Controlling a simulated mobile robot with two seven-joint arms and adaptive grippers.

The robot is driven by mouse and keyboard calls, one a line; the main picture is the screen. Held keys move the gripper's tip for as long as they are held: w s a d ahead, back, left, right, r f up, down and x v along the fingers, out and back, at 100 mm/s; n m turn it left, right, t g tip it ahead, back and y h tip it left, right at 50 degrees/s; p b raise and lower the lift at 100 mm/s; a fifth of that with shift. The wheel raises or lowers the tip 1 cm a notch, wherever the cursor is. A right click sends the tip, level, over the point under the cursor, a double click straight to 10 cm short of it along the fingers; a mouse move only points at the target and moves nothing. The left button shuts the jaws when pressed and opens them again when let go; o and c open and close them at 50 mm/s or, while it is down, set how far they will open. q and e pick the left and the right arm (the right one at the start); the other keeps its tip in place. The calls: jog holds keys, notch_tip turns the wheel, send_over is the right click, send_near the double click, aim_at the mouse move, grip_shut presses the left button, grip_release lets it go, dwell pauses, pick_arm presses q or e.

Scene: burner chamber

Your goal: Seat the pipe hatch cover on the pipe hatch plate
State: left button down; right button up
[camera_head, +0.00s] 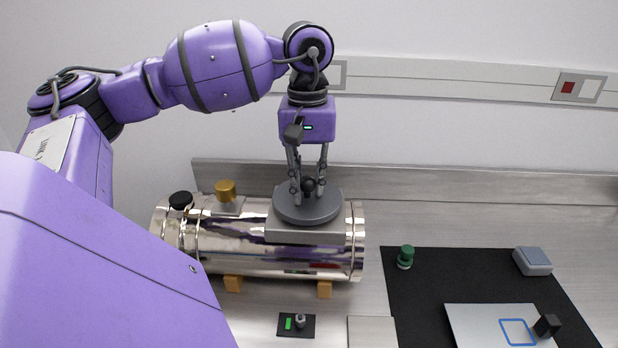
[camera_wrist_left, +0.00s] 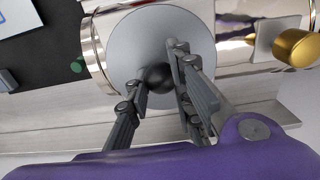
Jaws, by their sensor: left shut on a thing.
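The pipe hatch cover (camera_head: 300,209) is a round grey disc with a dark ball knob. It is over the grey pipe hatch plate (camera_head: 305,235) on top of the shiny metal pipe. I cannot tell whether it touches the plate. My left gripper (camera_head: 308,192) comes down from above and is shut on the cover's knob. In the left wrist view the cover (camera_wrist_left: 143,45) hides the plate, and the gripper (camera_wrist_left: 157,95) has its fingers on either side of the knob. My right gripper is not in view.
The metal pipe (camera_head: 230,250) lies on orange blocks. A brass cap (camera_head: 226,190) and a black cap (camera_head: 181,200) stand on its left part. A black mat (camera_head: 440,275) at right holds a green knob (camera_head: 405,257), a grey-blue box (camera_head: 533,261) and a white panel (camera_head: 480,325).

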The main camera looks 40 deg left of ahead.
pick_arm(q)
jog(key=shift+f, duration=0.45)
jog(key=c, duration=1.5)
grip_release()
jog(key=shift+o, duration=0.2)
notch_tip(320, 180, up, 12)
jog(key=shift+a+r, duration=0.1)
